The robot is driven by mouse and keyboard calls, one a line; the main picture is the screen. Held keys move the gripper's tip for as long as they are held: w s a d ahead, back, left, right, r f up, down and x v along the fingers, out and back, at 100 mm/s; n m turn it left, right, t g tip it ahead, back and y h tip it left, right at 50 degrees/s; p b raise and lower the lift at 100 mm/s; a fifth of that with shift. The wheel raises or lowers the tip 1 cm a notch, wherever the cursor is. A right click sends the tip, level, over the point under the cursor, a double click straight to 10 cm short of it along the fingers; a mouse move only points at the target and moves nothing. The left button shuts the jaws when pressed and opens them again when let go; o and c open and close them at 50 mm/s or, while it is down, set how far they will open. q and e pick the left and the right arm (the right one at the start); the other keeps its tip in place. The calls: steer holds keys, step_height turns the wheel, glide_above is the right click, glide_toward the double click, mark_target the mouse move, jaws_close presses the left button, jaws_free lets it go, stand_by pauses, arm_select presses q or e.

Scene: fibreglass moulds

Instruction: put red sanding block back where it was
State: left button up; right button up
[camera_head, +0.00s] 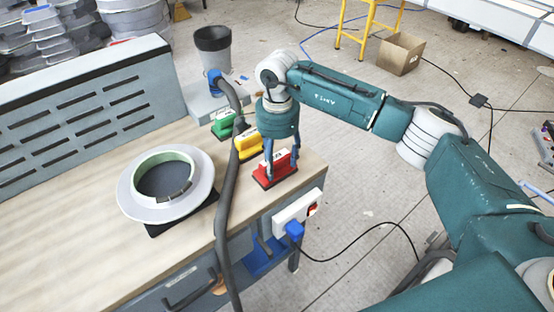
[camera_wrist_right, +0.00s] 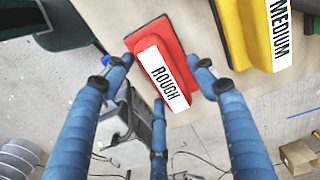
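The red sanding block (camera_head: 276,168) rests upright at the right end of the workbench, near its corner. In the right wrist view the red block (camera_wrist_right: 165,62) shows a white label reading ROUGH. My right gripper (camera_head: 282,160) points down over it, with blue fingers on either side. In the wrist view the fingertips (camera_wrist_right: 162,72) lie right at the block's two sides. I cannot tell whether they press on it. A third finger shows below the block in that view. My left gripper is not in view.
The yellow block (camera_head: 249,143), labelled MEDIUM in the wrist view, and a green block (camera_head: 225,126) stand in a row behind the red one. A dark hose (camera_head: 229,195) crosses left of them. A round mould (camera_head: 199,196) lies left. The bench edge is close on the right.

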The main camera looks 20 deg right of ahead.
mark_target(277, 158)
steer(key=shift+r, duration=0.2)
steer(key=shift+w+r, duration=0.1)
steer(key=shift+r, duration=0.15)
step_height(277, 158, up, 12)
steer(key=b, duration=0.3)
steer(key=shift+f, duration=0.25)
steer(key=shift+f, duration=0.1)
